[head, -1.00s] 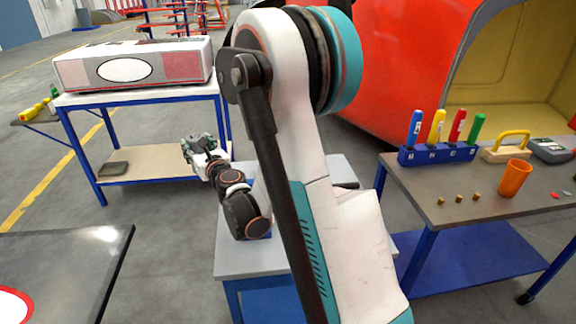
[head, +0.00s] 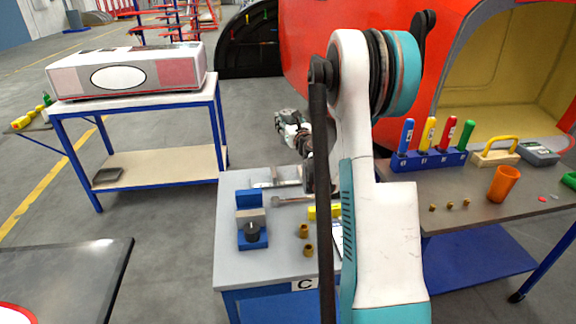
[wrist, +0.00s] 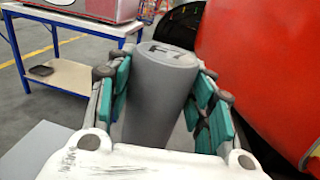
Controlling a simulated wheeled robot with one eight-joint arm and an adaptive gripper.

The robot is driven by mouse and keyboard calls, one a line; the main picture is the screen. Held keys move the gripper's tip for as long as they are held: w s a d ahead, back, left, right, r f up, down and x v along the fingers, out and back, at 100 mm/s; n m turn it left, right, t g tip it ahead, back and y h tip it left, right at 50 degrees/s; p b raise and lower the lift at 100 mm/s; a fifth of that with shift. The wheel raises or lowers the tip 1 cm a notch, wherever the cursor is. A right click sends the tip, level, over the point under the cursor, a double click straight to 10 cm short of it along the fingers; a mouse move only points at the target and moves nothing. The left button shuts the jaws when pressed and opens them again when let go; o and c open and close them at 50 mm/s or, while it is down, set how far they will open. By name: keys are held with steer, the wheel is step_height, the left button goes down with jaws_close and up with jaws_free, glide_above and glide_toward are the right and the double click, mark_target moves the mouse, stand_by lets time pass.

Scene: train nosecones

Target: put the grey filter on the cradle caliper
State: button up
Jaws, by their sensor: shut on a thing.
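The grey filter (wrist: 160,95) is a dark grey cylinder with a mark on its end face. In the wrist view it sits between the teal pads of my gripper (wrist: 162,78), which is shut on it. In the head view my gripper (head: 285,119) is small, held above and beyond the back of table C, and the filter is hard to make out. A silver caliper-like tool (head: 272,183) lies at the back of that table. I cannot tell for sure that it is the cradle caliper. My arm hides the table's right side.
A white box (head: 130,70) stands on the left table.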

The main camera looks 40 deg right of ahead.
step_height(320, 180, down, 16)
steer(key=b, duration=0.4)
steer(key=shift+r, duration=0.25)
steer(key=shift+f+b, duration=0.15)
steer(key=shift+b, duration=0.2)
steer(key=o, duration=1.2)
